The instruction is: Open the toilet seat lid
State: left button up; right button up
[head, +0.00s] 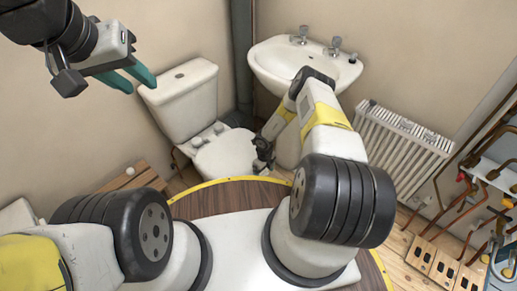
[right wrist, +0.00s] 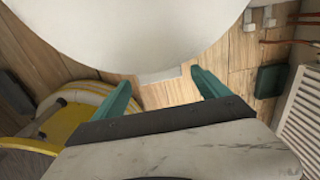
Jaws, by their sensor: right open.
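The white toilet (head: 185,100) stands against the back wall in the head view. Its round lid (head: 225,156) lies flat and closed over the bowl, in front of the tank. My right gripper (head: 262,158) is by the right edge of the lid, partly hidden by its own arm. In the right wrist view its teal fingers (right wrist: 160,82) are apart and empty. A large white rounded form (right wrist: 130,30) lies beyond them; I cannot tell which part of the toilet it is.
A white sink (head: 300,65) with taps stands right of the toilet. A white radiator (head: 400,150) and copper pipes (head: 485,180) are farther right. A wooden slatted item (head: 140,178) is on the floor left of the toilet. Bare wooden floor (right wrist: 250,55) shows beside the right gripper.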

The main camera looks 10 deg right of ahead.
jog(key=shift+f, duration=0.15)
grip_shut()
dwell(0.4)
